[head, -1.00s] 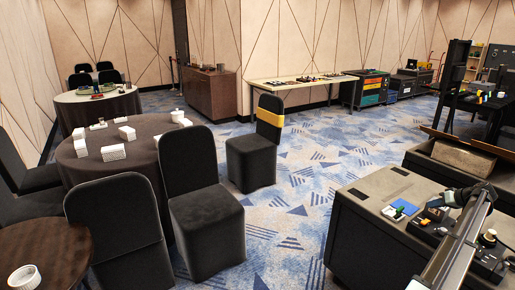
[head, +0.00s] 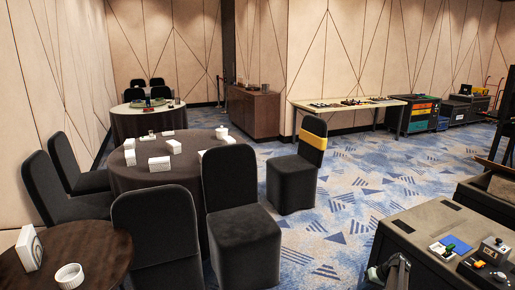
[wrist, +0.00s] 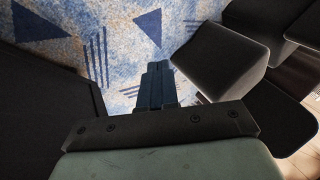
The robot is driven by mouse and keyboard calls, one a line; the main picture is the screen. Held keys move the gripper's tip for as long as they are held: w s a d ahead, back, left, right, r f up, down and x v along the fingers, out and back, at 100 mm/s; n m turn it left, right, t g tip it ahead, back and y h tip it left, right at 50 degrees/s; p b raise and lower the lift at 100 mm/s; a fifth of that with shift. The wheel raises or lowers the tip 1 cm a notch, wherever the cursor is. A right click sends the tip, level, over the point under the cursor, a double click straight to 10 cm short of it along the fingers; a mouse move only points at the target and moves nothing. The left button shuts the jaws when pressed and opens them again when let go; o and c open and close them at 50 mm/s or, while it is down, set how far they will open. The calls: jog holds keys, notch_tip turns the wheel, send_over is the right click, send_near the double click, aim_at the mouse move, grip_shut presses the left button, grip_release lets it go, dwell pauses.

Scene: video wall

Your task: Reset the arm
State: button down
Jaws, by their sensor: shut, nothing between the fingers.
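My gripper (wrist: 157,85) shows in the wrist view with its two dark fingers together and nothing between them. It points down over the blue patterned carpet (wrist: 120,40), clear of any object. A dark chair (wrist: 222,60) is to the right of the fingers in that view. In the head view a dark part of my arm (head: 392,272) shows at the bottom, by the left edge of the grey work counter (head: 420,232). The fingertips cannot be made out in the head view.
Black chairs (head: 238,200) surround a round table (head: 170,180) with white boxes. A brown table (head: 85,262) is at bottom left. A small board with a blue pad (head: 452,246) and a dark device (head: 488,262) sit on the counter. Open carpet (head: 345,200) lies between.

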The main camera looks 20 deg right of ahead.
jog(key=s+a+f+n+g, duration=0.15)
jog(key=a+f, duration=0.35)
jog(key=a, duration=0.8)
jog(key=s+a+f+g, duration=0.25)
jog(key=a+f, duration=0.25)
jog(key=a, duration=0.7)
jog(key=s+a+f+n+g, duration=0.15)
jog(key=a+f, duration=0.35)
jog(key=a, duration=0.8)
jog(key=s+a+f+n+g+h, duration=0.1)
jog(key=s+a+g+h, duration=0.1)
jog(key=s+a, duration=0.7)
jog(key=s+a+f+n+g+h, duration=0.1)
jog(key=s+a+g, duration=0.3)
jog(key=s+a, duration=0.6)
jog(key=s+f, duration=0.1)
jog(key=s, duration=0.4)
jog(key=shift+s+a+n+h, duration=0.15)
jog(key=shift+s+n+h, duration=0.05)
jog(key=shift+n+h, duration=0.2)
